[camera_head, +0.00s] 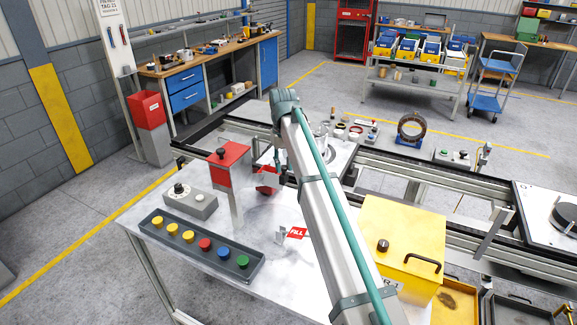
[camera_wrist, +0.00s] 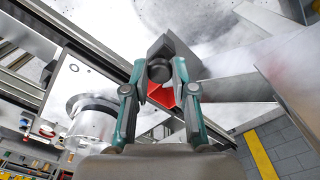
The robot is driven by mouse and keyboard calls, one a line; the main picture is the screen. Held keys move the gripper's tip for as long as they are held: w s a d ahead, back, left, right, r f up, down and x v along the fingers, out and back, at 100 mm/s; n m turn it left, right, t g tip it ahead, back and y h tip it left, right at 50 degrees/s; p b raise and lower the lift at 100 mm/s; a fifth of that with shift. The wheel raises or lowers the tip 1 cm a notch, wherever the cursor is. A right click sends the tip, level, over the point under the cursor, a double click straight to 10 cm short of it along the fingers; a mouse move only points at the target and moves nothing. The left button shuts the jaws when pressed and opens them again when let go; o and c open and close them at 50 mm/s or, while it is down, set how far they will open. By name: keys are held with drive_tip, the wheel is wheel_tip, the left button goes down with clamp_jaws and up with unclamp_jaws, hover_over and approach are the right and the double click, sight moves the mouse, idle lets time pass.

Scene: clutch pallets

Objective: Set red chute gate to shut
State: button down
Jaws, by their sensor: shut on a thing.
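The red chute (camera_head: 230,163) is a red box on a grey post, with a dark knob on its top. A lower red part (camera_head: 266,179) with a grey plate beside it shows close to my arm. My gripper (camera_wrist: 159,72) has its two teal fingers shut on a dark round knob (camera_wrist: 159,70) in front of a grey plate. Red surface (camera_wrist: 163,96) shows between the fingers below the knob. In the head view my gripper (camera_head: 277,160) is mostly hidden behind my arm, beside the chute. I cannot tell whether the gate is fully shut.
A grey button box (camera_head: 190,203) and a dark strip (camera_head: 205,250) of coloured buttons stand on the metal table left of my arm. A red label (camera_head: 297,233) lies near the arm. A yellow box (camera_head: 400,235) with a black handle stands to the right. Conveyor rails run behind.

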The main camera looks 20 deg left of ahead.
hover_over(267, 173)
drive_tip(key=shift+d+r, duration=0.1)
drive_tip(key=c, duration=0.9)
unclamp_jaws()
drive_tip(key=shift+c, duration=0.2)
wheel_tip(267, 173, up, 12)
